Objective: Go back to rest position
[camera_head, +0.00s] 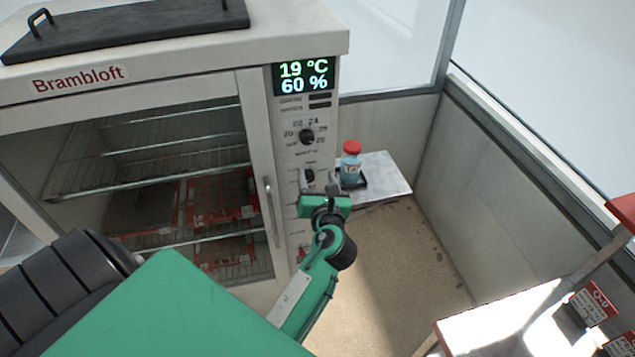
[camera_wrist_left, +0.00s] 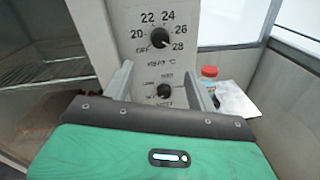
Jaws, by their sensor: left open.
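My left gripper (camera_head: 319,182) is in front of the cabinet's control panel, its two fingers apart with nothing held. In the left wrist view the fingers (camera_wrist_left: 162,88) stand on either side of the lower knob (camera_wrist_left: 164,91) in the picture; I cannot tell whether they touch it. The upper temperature knob (camera_head: 307,137) is above the fingers and clear of them. The display (camera_head: 304,76) reads 19 °C and 60 %. My right gripper is not in view.
The Brambloft cabinet (camera_head: 190,73) has a glass door with a vertical handle (camera_head: 270,205) beside the panel. A red-capped bottle (camera_head: 351,165) stands on a small shelf (camera_head: 390,175) right of the gripper. A bench with labelled cards (camera_head: 593,307) is at lower right. Floor between is clear.

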